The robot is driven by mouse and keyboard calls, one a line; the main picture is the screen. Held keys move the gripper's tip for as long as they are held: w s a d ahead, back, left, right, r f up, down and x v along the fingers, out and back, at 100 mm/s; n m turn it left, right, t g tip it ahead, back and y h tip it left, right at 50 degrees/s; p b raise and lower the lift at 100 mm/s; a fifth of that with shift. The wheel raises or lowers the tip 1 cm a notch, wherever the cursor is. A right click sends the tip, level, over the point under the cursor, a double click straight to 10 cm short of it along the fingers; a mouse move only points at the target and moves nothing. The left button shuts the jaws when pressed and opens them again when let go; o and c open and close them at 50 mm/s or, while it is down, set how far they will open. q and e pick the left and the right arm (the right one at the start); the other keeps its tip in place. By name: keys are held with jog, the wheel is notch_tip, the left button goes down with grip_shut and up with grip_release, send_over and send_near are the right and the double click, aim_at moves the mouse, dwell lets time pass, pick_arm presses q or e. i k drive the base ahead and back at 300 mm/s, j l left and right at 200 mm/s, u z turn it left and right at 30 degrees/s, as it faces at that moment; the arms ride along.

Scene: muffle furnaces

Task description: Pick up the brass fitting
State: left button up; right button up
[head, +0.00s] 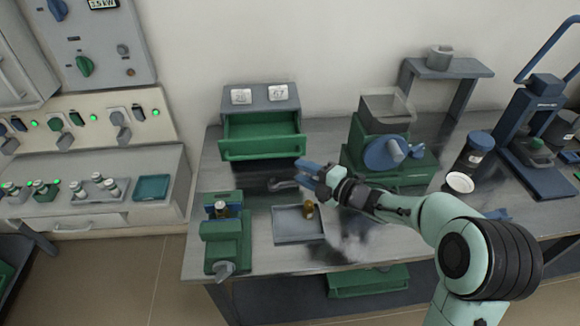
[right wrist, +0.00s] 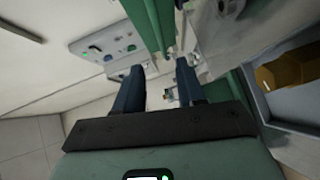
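In the right wrist view the fitting (right wrist: 288,72) shows at the right edge, outside the fingers, with hexagonal flats. My right gripper (head: 302,174) reaches in from the right, its blue fingers pointing left, behind the fitting in the head view. In the wrist view its two fingers (right wrist: 160,78) are apart with nothing held between them. My left gripper is not in view.
A green vise (head: 226,242) holding a small piece stands left of the tray. A green drawer unit (head: 262,133) stands behind. A green machine with a blue wheel (head: 385,153) stands behind right. A dark jar (head: 472,150) and blue press (head: 536,150) are farther right.

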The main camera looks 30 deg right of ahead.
aim_at(220, 216)
jog(key=k, duration=1)
